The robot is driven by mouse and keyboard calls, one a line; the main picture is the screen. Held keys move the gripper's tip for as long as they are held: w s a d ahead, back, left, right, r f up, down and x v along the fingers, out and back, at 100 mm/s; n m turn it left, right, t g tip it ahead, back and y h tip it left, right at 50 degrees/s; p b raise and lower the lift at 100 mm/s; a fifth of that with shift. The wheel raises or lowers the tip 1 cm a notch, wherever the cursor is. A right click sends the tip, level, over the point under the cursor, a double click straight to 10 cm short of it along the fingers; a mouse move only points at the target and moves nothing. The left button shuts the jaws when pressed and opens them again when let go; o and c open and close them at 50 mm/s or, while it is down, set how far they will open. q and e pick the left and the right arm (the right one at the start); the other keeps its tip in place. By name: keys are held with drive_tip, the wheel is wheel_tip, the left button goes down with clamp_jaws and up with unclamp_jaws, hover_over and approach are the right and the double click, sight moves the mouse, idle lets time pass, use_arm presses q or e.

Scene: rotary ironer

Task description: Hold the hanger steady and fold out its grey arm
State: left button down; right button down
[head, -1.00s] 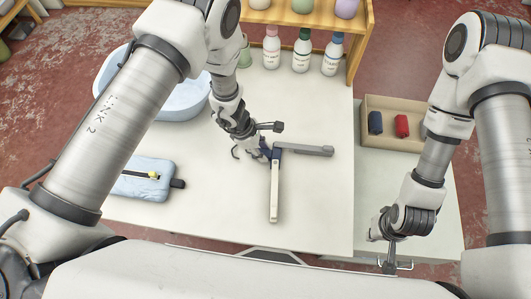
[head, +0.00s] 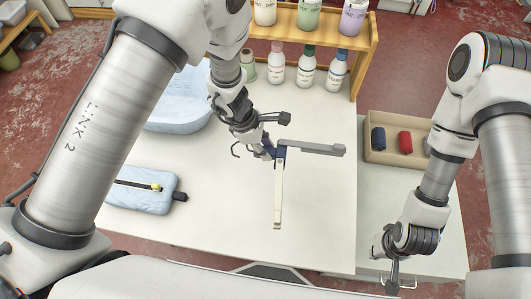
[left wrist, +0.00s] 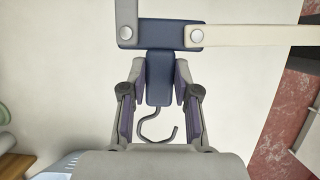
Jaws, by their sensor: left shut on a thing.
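The hanger has a dark blue hub (left wrist: 158,34), a dark hook (left wrist: 158,128), a grey arm (head: 318,148) and a cream arm (head: 278,195). In the head view the grey arm points right and the cream arm points toward me, roughly at a right angle. My left gripper (head: 262,146) is shut on the hub's blue neck (left wrist: 159,78), with the fingers on both sides of it in the left wrist view. The hook lies between the fingers, toward the palm. My right gripper (head: 397,280) is low at the right, away from the hanger; its fingers are unclear.
A white table (head: 225,215) lies under the hanger. A blue pouch (head: 145,198) and a pale blue basin (head: 178,112) are at left. Bottles (head: 307,70) stand at the back by a wooden shelf (head: 368,62). A tray (head: 380,152) holds dark blue and red rolls at right.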

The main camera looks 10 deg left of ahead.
use_arm(q)
hover_over(270, 171)
drive_tip(key=a, duration=0.1)
drive_tip(key=f, duration=0.6)
drive_tip(key=shift+a+f, duration=0.2)
drive_tip(key=shift+f, duration=0.2)
drive_tip(key=shift+w+f, duration=0.1)
drive_tip(key=shift+f, duration=0.1)
drive_tip(key=shift+f, duration=1.25)
drive_tip(key=shift+f, duration=0.2)
drive_tip(key=c, duration=1.1)
unclamp_jaws()
drive_tip(key=shift+o, duration=0.2)
drive_tip(key=shift+r, duration=0.35)
